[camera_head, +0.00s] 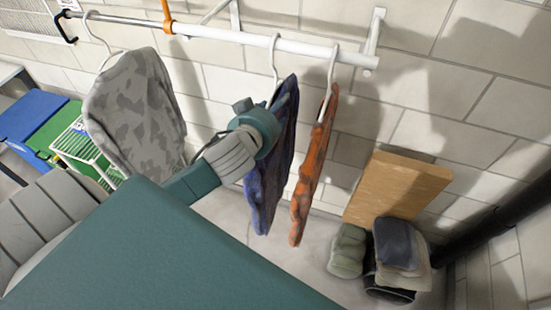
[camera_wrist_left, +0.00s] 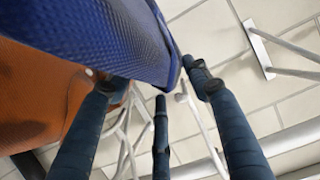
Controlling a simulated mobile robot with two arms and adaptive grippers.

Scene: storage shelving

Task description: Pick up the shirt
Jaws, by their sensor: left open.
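Three shirts hang on white hangers from a rail in the head view: a grey camouflage one (camera_head: 135,110) at left, a dark blue one (camera_head: 268,180) in the middle, and an orange one (camera_head: 312,170) at right. My left arm reaches to the upper part of the blue shirt; its fingers are hidden there by the wrist. In the left wrist view my left gripper (camera_wrist_left: 153,82) is open, its dark fingers spread at the edge of the blue shirt (camera_wrist_left: 105,38). The orange shirt (camera_wrist_left: 40,95) is behind. Whether a finger touches cloth cannot be told. My right gripper is not in view.
The white rail (camera_head: 310,48) runs along a block wall on brackets (camera_head: 374,32). Below right are a wooden board (camera_head: 398,185), a green roll (camera_head: 347,250) and folded cloth (camera_head: 396,243) on a dark container. Blue and green crates (camera_head: 28,118) stand at left.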

